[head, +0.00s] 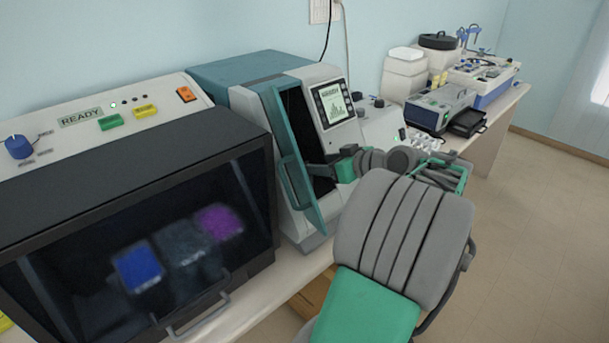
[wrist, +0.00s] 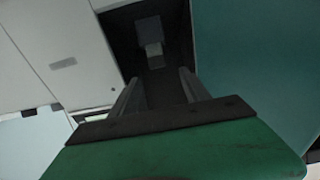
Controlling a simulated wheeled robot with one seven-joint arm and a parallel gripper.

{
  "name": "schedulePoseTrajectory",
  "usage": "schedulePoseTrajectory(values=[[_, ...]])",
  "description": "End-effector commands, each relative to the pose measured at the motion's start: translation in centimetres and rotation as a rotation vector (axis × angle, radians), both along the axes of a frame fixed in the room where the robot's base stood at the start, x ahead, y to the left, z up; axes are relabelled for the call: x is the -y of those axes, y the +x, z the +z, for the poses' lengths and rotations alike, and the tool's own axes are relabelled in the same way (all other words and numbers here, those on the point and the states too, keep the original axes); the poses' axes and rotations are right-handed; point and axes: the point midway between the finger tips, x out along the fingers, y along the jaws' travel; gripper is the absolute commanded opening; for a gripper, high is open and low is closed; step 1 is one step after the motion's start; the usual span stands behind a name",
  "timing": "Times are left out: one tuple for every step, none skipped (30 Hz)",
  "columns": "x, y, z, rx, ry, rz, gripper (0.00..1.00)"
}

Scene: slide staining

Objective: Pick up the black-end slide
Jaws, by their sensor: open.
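No black-end slide can be made out for certain in either view. My gripper (wrist: 158,88) is open, its two fingers apart and pointing into the dark opening of a white and teal machine. A small grey block-like piece (wrist: 149,32) shows inside that opening, beyond the fingertips; I cannot tell if it is or holds a slide. In the head view my gripper is at the opening of the teal machine (head: 228,70), partly hidden by its open door (head: 290,165). Nothing shows between the fingers.
A dark-windowed cabinet (head: 110,180) at left holds blurred blue (head: 138,267), grey and purple (head: 218,223) patches behind its glass. The teal door stands open close to my arm. A small device (head: 440,107), a black tray (head: 469,122) and white containers stand farther along the bench. The floor at right is clear.

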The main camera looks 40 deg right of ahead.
Motion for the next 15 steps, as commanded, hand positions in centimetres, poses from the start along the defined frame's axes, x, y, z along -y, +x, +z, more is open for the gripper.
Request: schedulePoseTrajectory(values=[[-0.1,0.7,-0.1,0.0,0.004,0.003,0.55],[-0.1,1.1,-0.3,-0.001,0.003,0.002,0.55],[-0.1,1.5,-0.5,-0.002,0.004,0.002,0.55],[0.0,2.0,-0.7,-0.003,0.005,0.002,0.55],[0.0,2.4,-0.8,-0.003,0.005,0.002,0.55],[0.1,3.1,-1.1,-0.004,0.007,0.002,0.55],[0.2,3.6,-1.4,-0.004,0.007,0.002,0.55],[0.3,4.1,-1.7,-0.004,0.006,0.003,0.55],[0.2,4.7,-2.1,-0.004,0.005,0.002,0.55],[0.2,5.0,-2.3,-0.004,0.005,0.001,0.55],[0.2,5.3,-2.5,-0.003,0.004,0.0,0.55],[0.2,5.5,-2.7,-0.004,0.004,-0.001,0.55],[0.2,5.6,-2.8,-0.004,0.004,-0.001,0.55],[0.3,5.6,-2.9,-0.004,0.003,-0.002,0.55],[0.3,5.6,-2.9,-0.004,0.003,-0.003,0.55]])
